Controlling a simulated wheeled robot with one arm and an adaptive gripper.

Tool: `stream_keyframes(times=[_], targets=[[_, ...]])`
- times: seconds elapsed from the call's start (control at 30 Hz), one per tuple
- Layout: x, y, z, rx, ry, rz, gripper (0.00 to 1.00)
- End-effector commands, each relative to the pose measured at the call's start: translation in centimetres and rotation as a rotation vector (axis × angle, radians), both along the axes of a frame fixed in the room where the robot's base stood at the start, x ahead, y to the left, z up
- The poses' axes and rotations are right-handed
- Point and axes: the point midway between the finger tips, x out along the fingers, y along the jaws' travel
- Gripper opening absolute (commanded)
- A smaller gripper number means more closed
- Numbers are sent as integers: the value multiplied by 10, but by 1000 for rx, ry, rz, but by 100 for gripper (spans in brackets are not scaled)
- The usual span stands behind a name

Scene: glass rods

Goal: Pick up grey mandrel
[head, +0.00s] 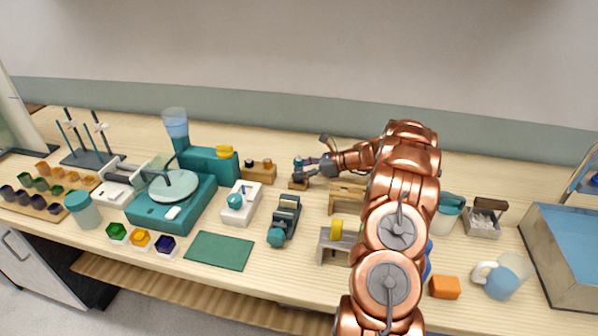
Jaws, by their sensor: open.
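My gripper (313,157) is at the end of the copper-coloured arm, near the back middle of the bench. A small wooden block (298,184) with a dark bluish piece on top stands close to the lower finger. I cannot tell whether they touch. I cannot pick out the grey mandrel for sure at this size. My arm hides part of the bench behind and below it.
A wooden block with knobs (259,171) and a teal machine (208,165) stand left of my gripper. A dark clamp-like tool (285,220) lies in front. Wooden stands (345,198) are close to my arm. A green mat (219,251) is bare.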

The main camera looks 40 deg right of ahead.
Motion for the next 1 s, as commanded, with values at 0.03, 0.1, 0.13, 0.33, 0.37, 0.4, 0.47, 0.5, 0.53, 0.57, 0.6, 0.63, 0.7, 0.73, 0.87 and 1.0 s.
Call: stream_keyframes(times=[0.03, 0.1, 0.13, 0.33, 0.37, 0.4, 0.47, 0.5, 0.53, 0.57, 0.6, 0.63, 0.7, 0.73, 0.87, 1.0], targets=[[3, 3, -1, 1, 1, 1, 58], [6, 6, -3, 1, -1, 0, 58], [7, 6, -3, 0, -1, -1, 58], [8, 6, -4, -1, -2, -2, 58], [8, 6, -4, -1, -2, -2, 58], [8, 6, -4, -1, -2, -2, 56], [8, 6, -4, -2, -1, -2, 50], [8, 6, -4, -2, -1, -2, 46], [8, 6, -4, -2, -1, -2, 43], [8, 6, -4, -2, -1, -2, 40], [8, 6, -4, -2, -1, -2, 35], [8, 6, -4, -2, -1, -2, 32], [7, 5, -4, -2, -1, -2, 25], [7, 5, -4, -2, -1, -2, 22], [7, 5, -4, -2, -2, -3, 8], [7, 5, -4, -2, -2, -3, 0]])
